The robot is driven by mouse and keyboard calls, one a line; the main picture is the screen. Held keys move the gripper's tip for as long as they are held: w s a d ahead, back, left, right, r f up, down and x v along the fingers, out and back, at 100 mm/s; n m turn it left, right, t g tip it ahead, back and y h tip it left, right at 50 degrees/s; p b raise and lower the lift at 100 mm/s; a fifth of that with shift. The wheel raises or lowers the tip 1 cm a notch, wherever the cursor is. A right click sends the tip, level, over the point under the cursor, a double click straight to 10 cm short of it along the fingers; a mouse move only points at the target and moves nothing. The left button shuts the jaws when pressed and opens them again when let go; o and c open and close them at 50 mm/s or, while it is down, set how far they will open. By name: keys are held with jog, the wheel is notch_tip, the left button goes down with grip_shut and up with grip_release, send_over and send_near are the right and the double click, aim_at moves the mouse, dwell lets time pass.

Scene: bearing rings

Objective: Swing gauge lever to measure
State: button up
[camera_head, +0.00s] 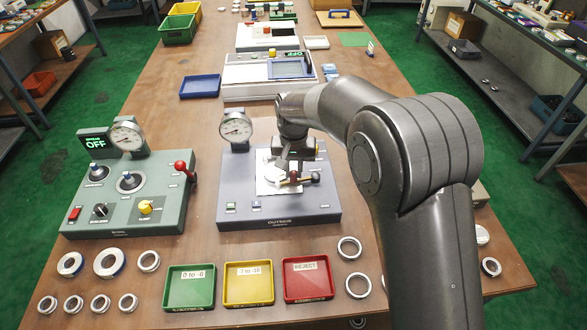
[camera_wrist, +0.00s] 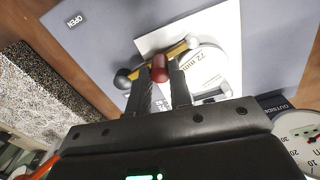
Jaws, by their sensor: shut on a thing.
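The outside gauge (camera_head: 235,195) is a blue-grey block in the middle of the table, with a round dial (camera_head: 236,128) at its back left. Its lever (camera_wrist: 180,49) is a yellow bar with a red knob (camera_wrist: 159,68) and a dark ball at one end. My gripper (camera_wrist: 158,80) is shut on the red knob, with one finger on each side. In the head view my gripper (camera_head: 290,172) is low over the gauge and hides part of it. A white round part marked 72 mm (camera_wrist: 205,65) lies beside the lever on a pale plate.
A green gauge station (camera_head: 110,205) stands left, its display reading OFF. Green (camera_head: 190,287), yellow (camera_head: 248,284) and red (camera_head: 307,280) trays line the front. Several loose rings lie at both sides of them. A blue tray (camera_head: 200,86) lies behind. An OPEN label (camera_wrist: 76,20) marks the gauge.

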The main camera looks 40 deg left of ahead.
grip_shut()
jog(key=shift+w+a+m, duration=0.4)
jog(key=shift+a+m, duration=0.1)
jog(key=shift+m, duration=0.6)
jog(key=o, duration=0.7)
grip_release()
jog(key=shift+r, duration=0.15)
notch_tip(320, 180, up, 10)
jog(key=shift+r, duration=0.25)
